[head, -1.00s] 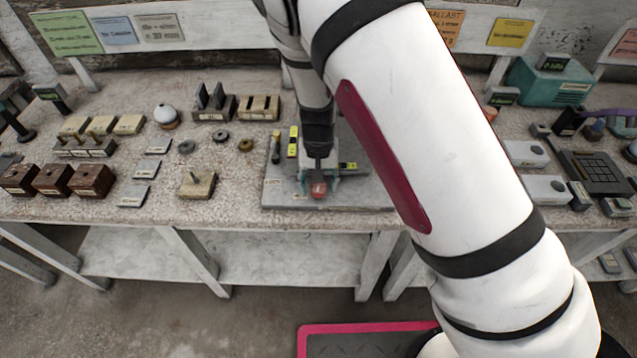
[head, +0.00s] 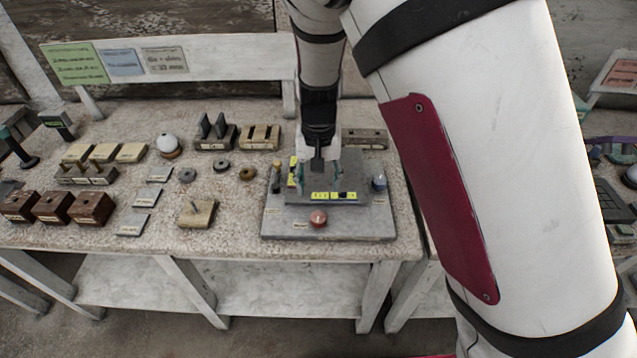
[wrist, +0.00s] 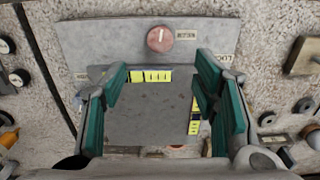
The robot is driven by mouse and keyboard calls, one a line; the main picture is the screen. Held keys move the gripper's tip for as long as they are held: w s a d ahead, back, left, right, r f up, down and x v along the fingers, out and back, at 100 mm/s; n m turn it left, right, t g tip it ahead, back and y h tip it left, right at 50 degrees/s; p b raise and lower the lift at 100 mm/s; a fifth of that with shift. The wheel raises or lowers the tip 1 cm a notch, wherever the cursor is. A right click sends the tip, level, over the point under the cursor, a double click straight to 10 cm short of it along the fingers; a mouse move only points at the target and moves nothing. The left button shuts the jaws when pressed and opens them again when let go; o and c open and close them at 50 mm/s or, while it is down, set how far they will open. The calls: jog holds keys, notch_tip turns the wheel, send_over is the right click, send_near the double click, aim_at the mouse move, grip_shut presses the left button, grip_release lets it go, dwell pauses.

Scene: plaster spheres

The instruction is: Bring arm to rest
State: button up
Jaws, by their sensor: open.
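My gripper (head: 317,177) hangs above the grey board on the worktable, beneath my white arm. In the wrist view my gripper (wrist: 160,105) is open, with its green-padded fingers apart and nothing between them. Below it lies a grey plate (wrist: 150,115) with yellow-marked strips along two edges. The grey board (head: 345,228) bears a red knob (head: 318,219) near its front edge; the knob also shows in the wrist view (wrist: 160,39). My arm covers much of the right side of the head view.
A blue-topped knob (head: 379,182) stands at the board's right and a wooden peg (head: 276,177) at its left. A wooden block with a pin (head: 197,213) and dark wooden boxes (head: 88,207) stand further left. A white sphere (head: 167,143) rests on a stand.

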jog(key=s+d+r+t+y, duration=0.1)
jog(key=s+d+r, duration=0.35)
jog(key=r, duration=0.45)
jog(key=s+d+r+t+y, duration=0.1)
jog(key=s+d+r, duration=0.35)
jog(key=r, duration=0.55)
jog(key=s+d+r+t+h, duration=0.1)
jog(key=s+d+r, duration=0.2)
jog(key=s, duration=0.3)
jog(key=s+d+r+t+h, duration=0.1)
jog(key=s+d+r+t, duration=0.1)
jog(key=s+d, duration=0.4)
jog(key=shift+s+r+n+t, duration=0.3)
jog(key=shift+s+r, duration=0.35)
jog(key=shift+r, duration=0.1)
